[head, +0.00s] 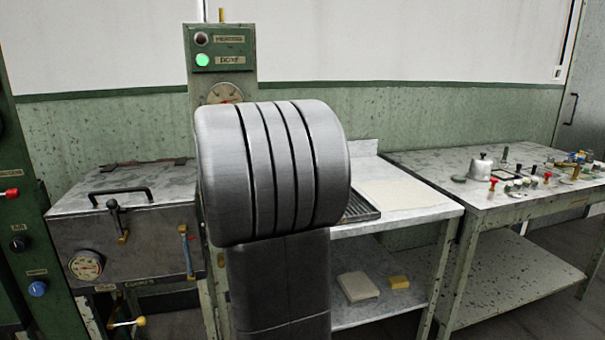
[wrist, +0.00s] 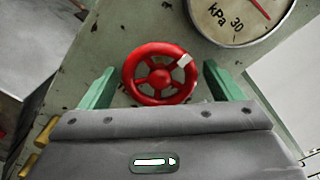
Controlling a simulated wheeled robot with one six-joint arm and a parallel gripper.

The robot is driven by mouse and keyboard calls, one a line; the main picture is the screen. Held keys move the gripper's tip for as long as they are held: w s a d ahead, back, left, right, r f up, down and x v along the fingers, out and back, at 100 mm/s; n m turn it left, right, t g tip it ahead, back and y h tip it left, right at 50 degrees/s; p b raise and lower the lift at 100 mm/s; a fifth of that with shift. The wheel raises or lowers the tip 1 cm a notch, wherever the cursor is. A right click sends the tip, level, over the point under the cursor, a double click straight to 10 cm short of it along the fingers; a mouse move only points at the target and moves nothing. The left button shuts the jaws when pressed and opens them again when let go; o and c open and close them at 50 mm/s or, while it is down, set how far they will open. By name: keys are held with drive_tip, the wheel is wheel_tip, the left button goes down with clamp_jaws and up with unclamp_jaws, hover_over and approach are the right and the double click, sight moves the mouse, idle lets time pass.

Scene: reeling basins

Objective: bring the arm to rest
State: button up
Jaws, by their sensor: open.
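My gripper (wrist: 159,67) shows in the wrist view with its two green fingers spread apart and nothing held between them. A red handwheel (wrist: 158,74) with a white mark on its rim appears in the gap between the fingers. I cannot tell how far beyond the fingertips it is. In the head view my own dark grey arm fills the middle and hides my gripper and the handwheel.
A dial gauge (wrist: 240,18) marked kPa is close to the handwheel. In the head view a green post (head: 220,48) has a lit green lamp. A steel basin unit (head: 130,235) stands left, a bench (head: 400,215) right, and a cluttered table (head: 470,200) farther right.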

drive_tip(key=n, duration=0.4)
drive_tip(key=shift+r+p, duration=0.1)
drive_tip(key=shift+p, duration=0.2)
drive_tip(key=shift+d+n, duration=0.1)
drive_tip(key=shift+n, duration=0.4)
